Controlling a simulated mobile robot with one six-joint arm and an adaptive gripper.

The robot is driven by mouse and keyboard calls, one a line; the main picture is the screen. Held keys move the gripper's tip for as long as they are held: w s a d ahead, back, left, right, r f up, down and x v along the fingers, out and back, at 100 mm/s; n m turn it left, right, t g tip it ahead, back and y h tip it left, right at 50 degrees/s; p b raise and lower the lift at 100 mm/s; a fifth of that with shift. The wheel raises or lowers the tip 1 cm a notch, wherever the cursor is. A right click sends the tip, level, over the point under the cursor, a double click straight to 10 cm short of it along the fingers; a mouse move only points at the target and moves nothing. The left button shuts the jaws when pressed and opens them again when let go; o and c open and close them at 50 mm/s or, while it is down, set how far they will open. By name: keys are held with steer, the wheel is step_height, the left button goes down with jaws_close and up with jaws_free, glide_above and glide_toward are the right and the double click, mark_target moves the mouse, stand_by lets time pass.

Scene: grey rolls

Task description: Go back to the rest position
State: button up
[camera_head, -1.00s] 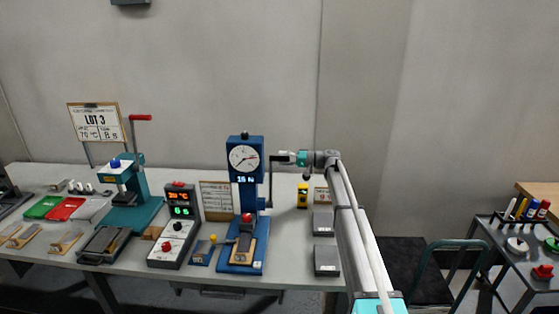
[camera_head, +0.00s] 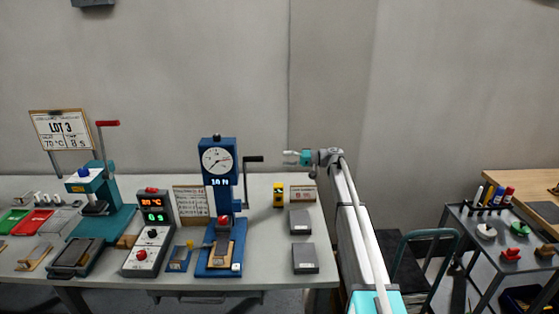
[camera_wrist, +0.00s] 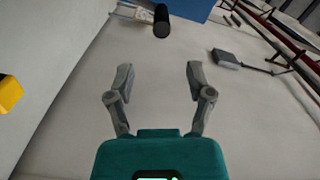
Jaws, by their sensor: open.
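My gripper (camera_head: 290,157) is at the end of my raised arm, above the right end of the table, in the head view. In the wrist view my gripper (camera_wrist: 157,82) shows two grey fingers spread apart with nothing between them. The blue press (camera_head: 221,200) with a round dial stands to its left. The press's crank handle (camera_head: 253,159) points towards my gripper, with a clear gap between them. A black cylindrical grip (camera_wrist: 161,21) shows beyond the fingertips in the wrist view.
A yellow device (camera_head: 279,195) and two grey plates (camera_head: 305,258) lie on the table (camera_head: 275,250) below my gripper. A teal press (camera_head: 103,195) and a controller (camera_head: 150,235) stand further left. A dark cart (camera_head: 480,250) with pens and coloured items stands right. The wall is behind.

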steer(key=shift+d, duration=0.15)
steer(key=s+d+f+m+h, duration=0.15)
steer(key=s+f+h, duration=0.45)
steer(key=s, duration=0.7)
steer(key=s+d+f+m+h, duration=0.1)
steer(key=s+d+f+h, duration=0.15)
steer(key=s+f, duration=0.75)
steer(key=s+d+f+h, duration=0.1)
steer(key=s+d+h, duration=0.3)
steer(key=s, duration=0.7)
steer(key=s+d+f+m+h, duration=0.1)
steer(key=s+d+h, duration=0.4)
steer(key=s, duration=0.6)
steer(key=shift+s+d+f+t, duration=0.2)
steer(key=shift+d+f+t, duration=0.1)
steer(key=shift+d, duration=0.65)
steer(key=shift+m+h, duration=0.25)
steer(key=shift+c, duration=0.7)
